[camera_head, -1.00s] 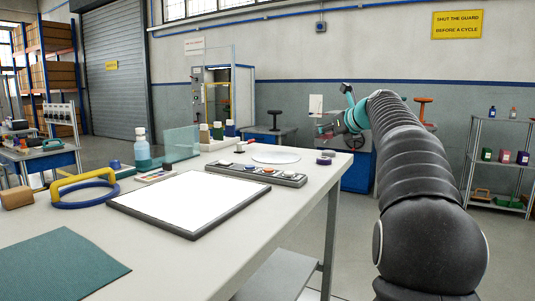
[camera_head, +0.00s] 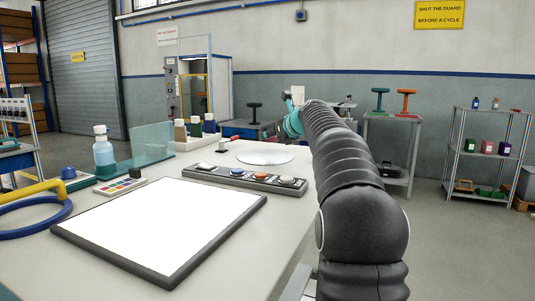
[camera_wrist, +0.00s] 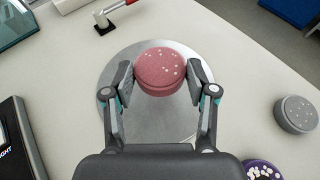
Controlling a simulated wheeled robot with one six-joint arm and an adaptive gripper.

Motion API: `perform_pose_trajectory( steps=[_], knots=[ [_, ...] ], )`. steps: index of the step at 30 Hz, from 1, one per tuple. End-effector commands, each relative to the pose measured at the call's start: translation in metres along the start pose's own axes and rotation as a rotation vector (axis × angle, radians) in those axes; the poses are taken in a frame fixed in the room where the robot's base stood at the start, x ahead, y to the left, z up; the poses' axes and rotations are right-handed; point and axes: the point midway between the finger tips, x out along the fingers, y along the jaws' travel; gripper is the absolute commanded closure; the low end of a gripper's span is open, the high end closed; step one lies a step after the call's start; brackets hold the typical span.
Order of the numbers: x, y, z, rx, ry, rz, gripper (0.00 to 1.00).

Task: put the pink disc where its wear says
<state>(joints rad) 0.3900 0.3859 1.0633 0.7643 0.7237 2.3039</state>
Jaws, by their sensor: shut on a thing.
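The pink disc (camera_wrist: 160,68) has several pale specks on its top. My gripper (camera_wrist: 161,77) is shut on its sides in the wrist view. The disc shows above a round metal plate (camera_wrist: 112,90); I cannot tell whether it touches the plate. The plate also shows in the head view (camera_head: 265,157), where my gripper and the pink disc cannot be made out. In the wrist view, a speckled grey disc (camera_wrist: 296,114) lies right of the plate. A purple disc (camera_wrist: 262,172) with many white marks is cut off at the bottom edge.
A shallow strip tray (camera_head: 247,180) with several round pieces stands behind the white-topped panel (camera_head: 165,222). Bottles (camera_head: 103,150) and a glass screen (camera_head: 152,147) stand at the left. Shelves (camera_head: 488,150) stand far right.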

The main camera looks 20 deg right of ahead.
Motion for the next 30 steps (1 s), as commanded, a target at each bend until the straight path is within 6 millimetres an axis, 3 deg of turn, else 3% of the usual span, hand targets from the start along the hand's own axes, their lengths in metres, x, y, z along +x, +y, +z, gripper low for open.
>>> perform_pose_trajectory(
  steps=[3, 9, 18, 28, 29, 30],
  knots=[
    [0.016, 0.007, -0.004, -0.001, 0.000, 0.000, 0.85],
    [0.025, 0.010, -0.008, 0.000, -0.001, -0.004, 0.85],
    [0.038, 0.010, -0.042, 0.001, -0.001, -0.003, 0.85],
    [0.039, 0.010, -0.043, 0.000, -0.001, -0.003, 0.85],
    [0.039, 0.010, -0.044, 0.000, -0.001, -0.003, 0.41],
    [0.039, 0.010, -0.043, 0.000, -0.001, -0.003, 0.31]
  ],
)
